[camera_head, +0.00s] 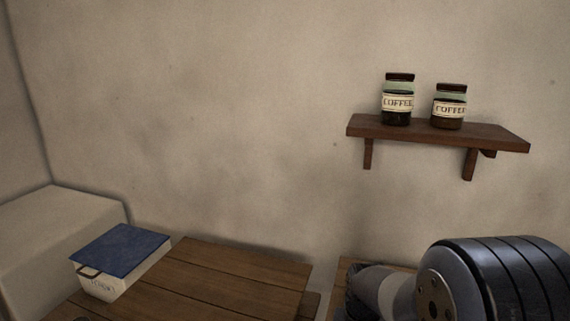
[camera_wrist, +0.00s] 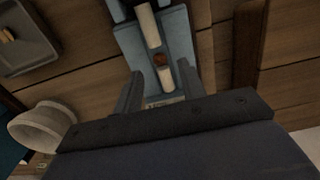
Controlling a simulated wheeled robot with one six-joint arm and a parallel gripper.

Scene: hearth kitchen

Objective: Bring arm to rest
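My gripper (camera_wrist: 162,74) shows in the wrist view as two dark fingers standing well apart, with no object clearly held between them. Beyond the fingers lies a pale blue object (camera_wrist: 178,28) with whitish cylinders and a small reddish-brown piece on it; I cannot tell what it is. In the head view, part of my arm shows at the lower right, and the gripper itself is out of that view.
A white box with a blue lid (camera_head: 121,249) stands on a wooden counter (camera_head: 232,270). Two coffee jars (camera_head: 397,99) (camera_head: 449,106) stand on a wall shelf (camera_head: 430,134). The wrist view shows a pale bowl (camera_wrist: 42,125) and a grey tray (camera_wrist: 30,58).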

